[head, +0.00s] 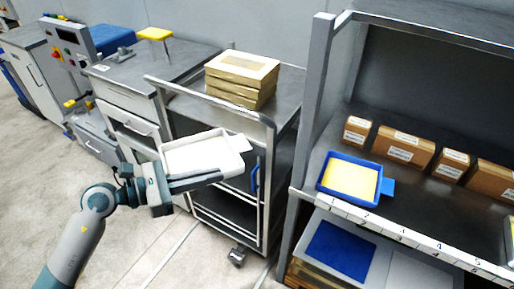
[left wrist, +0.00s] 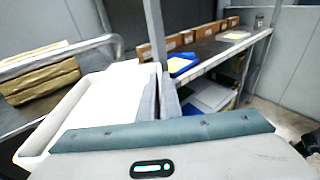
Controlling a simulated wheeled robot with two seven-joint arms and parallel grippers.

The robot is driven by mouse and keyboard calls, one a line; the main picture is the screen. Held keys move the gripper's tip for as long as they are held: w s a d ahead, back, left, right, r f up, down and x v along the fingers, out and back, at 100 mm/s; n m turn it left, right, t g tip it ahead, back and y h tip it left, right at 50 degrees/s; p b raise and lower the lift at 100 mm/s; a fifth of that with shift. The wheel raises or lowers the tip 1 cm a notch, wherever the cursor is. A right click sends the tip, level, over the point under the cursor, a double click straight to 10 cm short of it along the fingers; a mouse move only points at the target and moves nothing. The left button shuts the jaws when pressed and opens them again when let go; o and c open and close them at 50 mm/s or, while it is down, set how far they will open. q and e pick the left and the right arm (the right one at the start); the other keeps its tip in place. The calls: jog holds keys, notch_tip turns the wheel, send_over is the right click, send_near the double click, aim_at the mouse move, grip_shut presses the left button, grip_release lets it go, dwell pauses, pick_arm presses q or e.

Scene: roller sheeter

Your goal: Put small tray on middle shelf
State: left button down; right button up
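A small white tray (head: 196,158) with a tab at its right end is in the air in front of the cart; it also fills the left of the left wrist view (left wrist: 82,108). My left gripper (head: 218,178) is at its near long side. The fingers are close together at the tray's rim and look shut on it. The rack's middle shelf (head: 405,195), with a numbered front strip, is to the right of the tray, apart from it. My right gripper is not in view.
A blue tray with a yellow inside (head: 350,178) and several brown boxes (head: 403,149) stand on the middle shelf. A rack post (head: 312,100) is at the shelf's left. The metal cart (head: 285,112) carries stacked cartons (head: 242,75).

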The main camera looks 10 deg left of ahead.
pick_arm(q)
jog(key=shift+d+r, duration=0.1)
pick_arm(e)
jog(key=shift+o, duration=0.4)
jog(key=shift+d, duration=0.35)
